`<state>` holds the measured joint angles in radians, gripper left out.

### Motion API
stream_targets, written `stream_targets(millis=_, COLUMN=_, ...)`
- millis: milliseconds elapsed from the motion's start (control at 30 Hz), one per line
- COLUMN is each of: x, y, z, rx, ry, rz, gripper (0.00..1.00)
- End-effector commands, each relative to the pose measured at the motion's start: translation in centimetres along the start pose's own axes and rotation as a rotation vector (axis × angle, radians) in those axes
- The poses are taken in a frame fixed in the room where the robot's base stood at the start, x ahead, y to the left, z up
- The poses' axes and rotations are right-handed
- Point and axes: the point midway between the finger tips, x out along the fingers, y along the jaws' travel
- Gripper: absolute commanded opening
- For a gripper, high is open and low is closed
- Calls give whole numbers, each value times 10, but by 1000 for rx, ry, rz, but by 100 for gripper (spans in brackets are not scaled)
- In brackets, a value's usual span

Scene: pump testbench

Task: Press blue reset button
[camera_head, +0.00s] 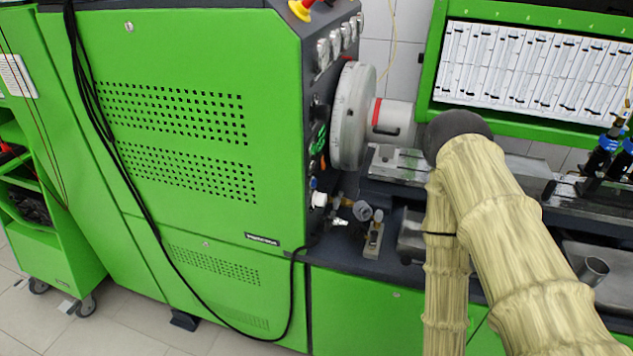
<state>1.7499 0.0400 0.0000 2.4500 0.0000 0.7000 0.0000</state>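The green pump test bench cabinet (190,130) fills the left and middle of the view. Its narrow right side is a dark control panel (309,95), seen at a steep slant. A small blue spot (313,183) low on this panel may be the blue reset button, but it is too small to be sure. Green and red parts show above it. My arm, in a beige sleeve with a dark round joint, stands at the right, apart from the panel. My gripper does not show.
A large grey disc (350,117) with a white and red hub juts out right of the panel. Fittings (362,211) sit on the bench below. A red and yellow knob (301,9) is on top. A black cable hangs across the cabinet front. Floor is free at lower left.

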Motion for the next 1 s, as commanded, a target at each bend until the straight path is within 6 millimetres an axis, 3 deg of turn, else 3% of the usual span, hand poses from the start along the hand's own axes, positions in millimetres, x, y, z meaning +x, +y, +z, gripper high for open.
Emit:
stream_targets(millis=300, x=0, y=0, z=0, rx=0, ry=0, rz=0, gripper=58)
stream_targets(millis=633, x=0, y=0, z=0, rx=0, ry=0, rz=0, gripper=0)
stream_targets(millis=1000, x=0, y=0, z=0, rx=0, ry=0, rz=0, gripper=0)
